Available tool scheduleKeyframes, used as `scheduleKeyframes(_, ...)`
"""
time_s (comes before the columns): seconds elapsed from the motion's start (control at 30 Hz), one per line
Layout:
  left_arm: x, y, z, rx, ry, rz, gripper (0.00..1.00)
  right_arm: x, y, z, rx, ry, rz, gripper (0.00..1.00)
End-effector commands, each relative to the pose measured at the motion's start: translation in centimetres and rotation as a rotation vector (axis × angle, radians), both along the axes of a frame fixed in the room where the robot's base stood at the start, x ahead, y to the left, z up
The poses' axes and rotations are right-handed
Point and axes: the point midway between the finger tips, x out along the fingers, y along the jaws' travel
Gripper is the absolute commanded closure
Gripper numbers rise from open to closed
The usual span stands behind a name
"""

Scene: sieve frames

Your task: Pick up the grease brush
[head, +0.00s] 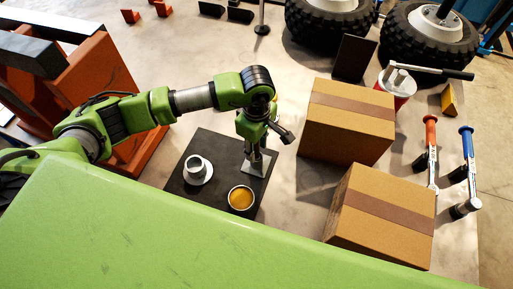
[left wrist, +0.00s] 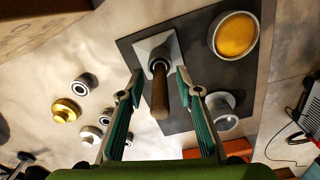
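The grease brush (left wrist: 160,95) has a brown handle that points up toward the left wrist camera. Its lower end is at a pale square plate (left wrist: 149,48), which also shows in the head view (head: 262,168), on a dark mat (left wrist: 197,65). My left gripper (left wrist: 158,75) is open, its fingers on either side of the handle with visible gaps. In the head view my left gripper (head: 254,150) points down over the plate and hides most of the brush. My right gripper is in neither view.
A bowl of amber contents (head: 241,198) and a white cup on a saucer (head: 197,168) share the mat. Two cardboard boxes (head: 345,122) (head: 383,215) stand to the right. Several small metal parts (left wrist: 66,110) lie left of the mat in the wrist view.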

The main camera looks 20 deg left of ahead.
Motion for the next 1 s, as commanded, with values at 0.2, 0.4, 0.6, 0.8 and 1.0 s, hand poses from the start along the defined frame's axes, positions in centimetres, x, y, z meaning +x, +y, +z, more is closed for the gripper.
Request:
scheduleKeyframes(0.2, 0.0, 0.0, -0.8, 0.0, -0.001, -0.001, 0.68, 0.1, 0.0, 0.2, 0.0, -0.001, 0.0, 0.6)
scheduleKeyframes(0.4, 0.0, 0.0, -0.7, 0.0, -0.001, -0.001, 0.94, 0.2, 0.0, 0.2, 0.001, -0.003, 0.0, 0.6)
scheduleKeyframes(0.6, 0.0, 0.0, -0.7, 0.0, -0.001, -0.001, 1.0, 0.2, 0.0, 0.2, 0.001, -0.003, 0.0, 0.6)
scheduleKeyframes(0.8, 0.1, 0.0, -0.5, -0.001, -0.002, -0.001, 1.0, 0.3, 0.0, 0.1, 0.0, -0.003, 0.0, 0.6)
scheduleKeyframes(1.0, 0.2, 0.0, 2.1, -0.002, -0.008, -0.003, 1.0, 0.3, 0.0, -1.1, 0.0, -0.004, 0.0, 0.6)
